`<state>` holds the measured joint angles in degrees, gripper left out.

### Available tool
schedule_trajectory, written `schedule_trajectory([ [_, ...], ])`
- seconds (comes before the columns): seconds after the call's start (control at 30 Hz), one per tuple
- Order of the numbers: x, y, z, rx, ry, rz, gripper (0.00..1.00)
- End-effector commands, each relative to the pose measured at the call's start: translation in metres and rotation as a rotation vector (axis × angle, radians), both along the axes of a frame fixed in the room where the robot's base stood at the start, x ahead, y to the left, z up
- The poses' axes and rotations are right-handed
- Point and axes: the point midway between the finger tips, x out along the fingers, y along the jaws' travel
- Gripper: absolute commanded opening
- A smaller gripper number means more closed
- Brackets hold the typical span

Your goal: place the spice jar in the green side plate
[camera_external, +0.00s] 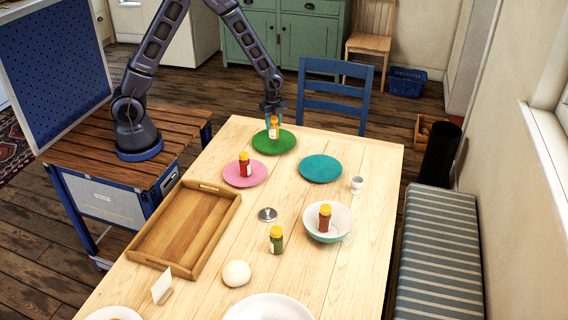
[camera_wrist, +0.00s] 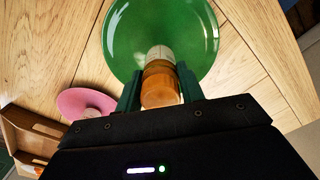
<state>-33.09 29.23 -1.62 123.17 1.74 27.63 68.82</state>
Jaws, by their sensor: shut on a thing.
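A spice jar (camera_external: 274,131) with an orange cap and a pale label is upright between the fingers of my gripper (camera_external: 273,114). The jar also shows in the wrist view (camera_wrist: 160,76), its cap between the two green fingers. My gripper is shut on it. The green side plate (camera_external: 262,146) lies on the table at its far end, and the jar is over it. In the wrist view the plate (camera_wrist: 125,40) spreads behind the jar. I cannot tell whether the jar's base touches the plate.
A pink plate (camera_external: 232,176) with a red jar (camera_external: 244,164) and a teal plate (camera_external: 334,169) are close by. A bowl (camera_external: 341,231) holds another jar (camera_external: 325,216). A green jar (camera_external: 276,240), a wooden tray (camera_external: 158,258) and an egg cup (camera_external: 357,184) stand on the table.

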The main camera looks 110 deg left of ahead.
Motion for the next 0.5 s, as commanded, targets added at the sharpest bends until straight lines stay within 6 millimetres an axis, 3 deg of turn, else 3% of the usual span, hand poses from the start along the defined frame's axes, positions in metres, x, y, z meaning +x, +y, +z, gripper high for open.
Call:
schedule_trajectory([
  [0.2,0.0,0.0,-0.025,0.0,0.0,-0.001,0.13],
  [0.5,0.0,0.0,-0.027,0.0,0.0,0.0,0.13],
])
